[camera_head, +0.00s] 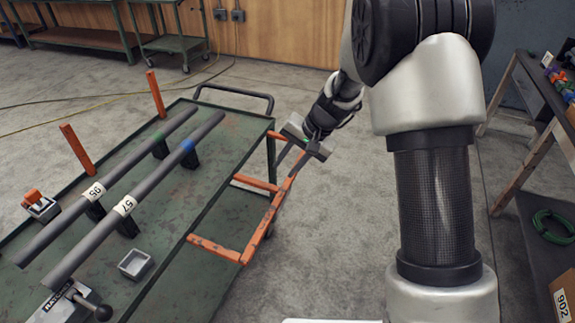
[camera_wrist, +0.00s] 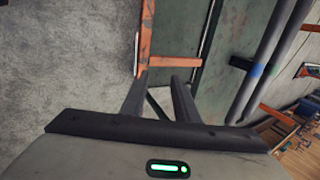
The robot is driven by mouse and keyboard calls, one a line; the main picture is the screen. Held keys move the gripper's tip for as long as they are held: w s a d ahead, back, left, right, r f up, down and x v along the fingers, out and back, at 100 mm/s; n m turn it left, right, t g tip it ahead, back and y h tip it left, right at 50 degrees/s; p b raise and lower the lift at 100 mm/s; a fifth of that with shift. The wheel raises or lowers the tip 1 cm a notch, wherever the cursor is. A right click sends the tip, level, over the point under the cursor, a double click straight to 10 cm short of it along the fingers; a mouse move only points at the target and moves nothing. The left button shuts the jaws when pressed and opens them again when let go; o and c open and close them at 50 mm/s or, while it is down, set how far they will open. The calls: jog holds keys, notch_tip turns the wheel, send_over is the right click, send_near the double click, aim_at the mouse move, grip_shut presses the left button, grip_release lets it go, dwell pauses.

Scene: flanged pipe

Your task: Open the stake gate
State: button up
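The orange, worn stake gate (camera_head: 268,216) is at the right long side of the green cart (camera_head: 185,235). Its long outer rail runs along the side, with cross bars meeting the cart edge; I cannot tell its exact tilt. My gripper (camera_head: 285,168) is at the far end of the rail, pointing down at it. In the wrist view, my gripper (camera_wrist: 160,78) has its fingers apart, with the gate's orange bar (camera_wrist: 168,62) just past the tips. The left finger is close to the rail; I cannot tell whether they touch.
Two grey pipes (camera_head: 95,225), tagged 95 and 57, lie on black supports on the cart. Two orange stakes (camera_head: 77,148) stand on its far left side. A black handle (camera_head: 235,90) is at the far end. A wooden-legged bench (camera_head: 530,165) stands right. Floor between is clear.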

jog(key=p+v, duration=0.3)
jog(key=v, duration=1.4)
jog(key=shift+r+p, duration=0.25)
jog(key=shift+p, duration=0.1)
